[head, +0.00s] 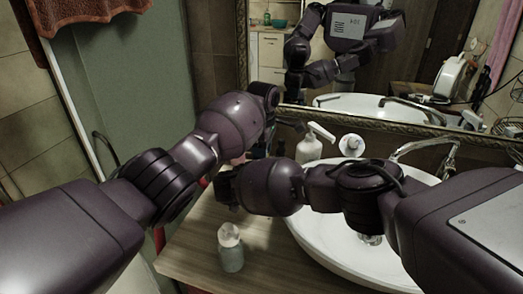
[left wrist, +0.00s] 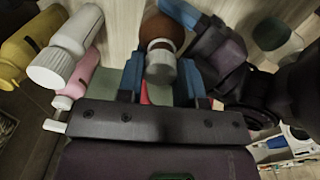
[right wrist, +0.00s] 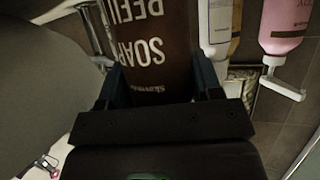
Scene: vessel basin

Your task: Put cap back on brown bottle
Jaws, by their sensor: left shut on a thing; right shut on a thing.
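The brown bottle (right wrist: 152,45), lettered "SOAP REFILL", is between the fingers of my right gripper (right wrist: 160,85), which is shut on it. In the left wrist view the brown bottle (left wrist: 163,28) shows with the pale ridged cap (left wrist: 161,66) at its neck end. My left gripper (left wrist: 160,80) is shut on the cap, one blue finger on each side. The cap and bottle look lined up; I cannot tell whether the cap is seated. In the head view my arms hide the bottle, the cap and most of both grippers.
A small clear-topped bottle (head: 231,256) stands on the wooden counter (head: 195,252). White (left wrist: 72,50), yellow (left wrist: 18,50) and pink (left wrist: 80,82) bottles are near my left gripper.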

